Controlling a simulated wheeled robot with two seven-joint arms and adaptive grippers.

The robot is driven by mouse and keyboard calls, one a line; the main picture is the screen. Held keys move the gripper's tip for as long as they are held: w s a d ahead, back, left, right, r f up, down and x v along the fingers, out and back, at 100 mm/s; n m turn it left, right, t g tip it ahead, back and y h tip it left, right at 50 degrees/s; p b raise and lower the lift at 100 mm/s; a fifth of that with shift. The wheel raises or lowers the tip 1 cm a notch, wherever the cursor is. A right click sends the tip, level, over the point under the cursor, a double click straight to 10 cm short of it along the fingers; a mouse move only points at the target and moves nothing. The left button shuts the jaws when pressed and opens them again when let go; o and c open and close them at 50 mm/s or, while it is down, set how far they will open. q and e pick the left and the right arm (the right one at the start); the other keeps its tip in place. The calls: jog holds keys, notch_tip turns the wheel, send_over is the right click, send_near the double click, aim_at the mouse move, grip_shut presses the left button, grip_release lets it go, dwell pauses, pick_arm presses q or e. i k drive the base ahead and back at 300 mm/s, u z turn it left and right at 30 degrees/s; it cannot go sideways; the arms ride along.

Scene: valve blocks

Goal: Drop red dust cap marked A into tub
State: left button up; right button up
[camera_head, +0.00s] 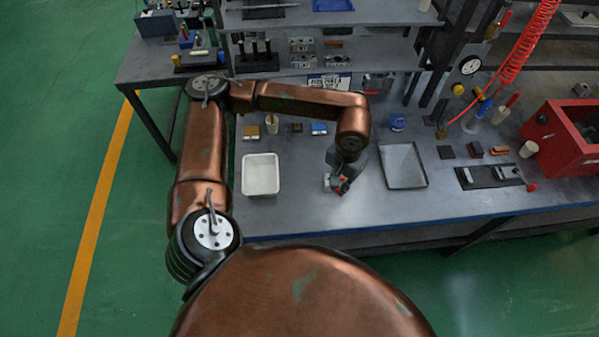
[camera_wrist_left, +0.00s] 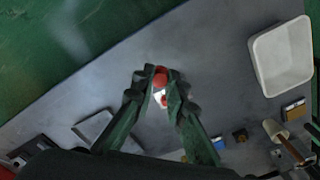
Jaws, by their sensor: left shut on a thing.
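My left gripper (camera_head: 341,182) is low over the bench, right of the white tub (camera_head: 262,193). In the left wrist view its fingers (camera_wrist_left: 160,79) are shut on a red dust cap (camera_wrist_left: 160,75). The cap also shows as a small red spot in the head view (camera_head: 345,184). A small pale piece with a red part (camera_wrist_left: 160,99) shows between the fingers; I cannot tell what it is. The letter on the cap is not readable. The tub (camera_wrist_left: 284,57) looks empty and stands apart from the gripper. My right gripper is not in view.
A shallow grey tray (camera_head: 404,168) lies right of the gripper. A dark plate with metal parts (camera_head: 489,177) and a red box (camera_head: 563,133) are farther right. Small blocks (camera_head: 319,128) stand behind. The bench between gripper and tub looks clear.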

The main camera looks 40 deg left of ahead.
aim_at(257, 178)
jog(key=z, duration=1.85)
jog(key=k, duration=1.5)
jog(key=u, duration=1.3)
jog(key=i, duration=0.5)
jog(key=z, duration=0.05)
